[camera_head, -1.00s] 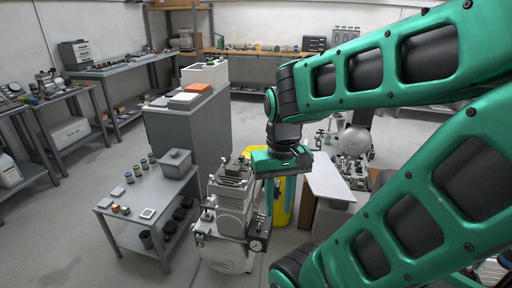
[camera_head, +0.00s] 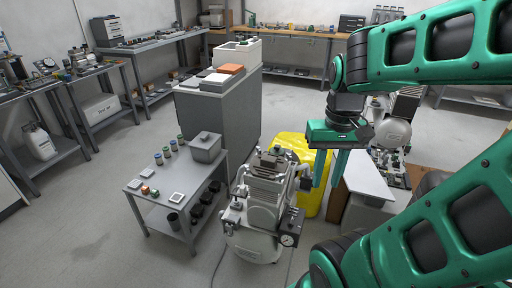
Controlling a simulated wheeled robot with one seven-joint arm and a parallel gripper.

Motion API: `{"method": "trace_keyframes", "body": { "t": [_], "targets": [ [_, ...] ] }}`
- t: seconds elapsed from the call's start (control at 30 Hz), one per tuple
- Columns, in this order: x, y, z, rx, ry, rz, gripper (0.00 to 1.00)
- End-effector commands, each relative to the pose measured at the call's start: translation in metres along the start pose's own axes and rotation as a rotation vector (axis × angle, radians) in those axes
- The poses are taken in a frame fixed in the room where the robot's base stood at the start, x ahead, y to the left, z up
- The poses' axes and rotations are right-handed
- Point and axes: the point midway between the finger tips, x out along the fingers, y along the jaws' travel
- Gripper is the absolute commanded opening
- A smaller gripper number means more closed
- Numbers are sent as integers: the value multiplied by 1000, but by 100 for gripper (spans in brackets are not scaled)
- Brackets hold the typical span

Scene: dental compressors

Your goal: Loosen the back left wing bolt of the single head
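The single-head compressor (camera_head: 262,200) stands on the floor near the middle of the picture. It has a grey ribbed head on top of a pale round tank, with a gauge at its lower right. Its wing bolts are too small to tell apart, and the back left one cannot be made out. My gripper (camera_head: 328,184) points down to the right of the compressor head, apart from it in the picture. Its two teal fingers are spread with a gap between them, and nothing shows between them but background.
A grey low table (camera_head: 152,203) with jars, small blocks and a grey bin (camera_head: 207,147) stands left of the compressor. A yellow container (camera_head: 297,150) is behind it. A tall grey cabinet (camera_head: 225,110) stands farther back. Another machine (camera_head: 391,134) is at the right. Floor at the lower left is clear.

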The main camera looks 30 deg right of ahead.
Motion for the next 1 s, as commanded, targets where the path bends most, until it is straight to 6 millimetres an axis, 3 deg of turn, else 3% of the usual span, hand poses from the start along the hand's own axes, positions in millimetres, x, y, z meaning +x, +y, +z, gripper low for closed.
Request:
{"method": "trace_keyframes", "body": {
  "t": [0.23, 0.47, 0.8, 1.0],
  "targets": [
    [-19, -26, -104, -64, -1, -4, 27],
    [-17, -57, -203, -145, 4, -3, 27],
    [27, -109, -336, -289, 5, 6, 27],
    [61, -135, -388, -366, 3, 10, 27]
  ]
}}
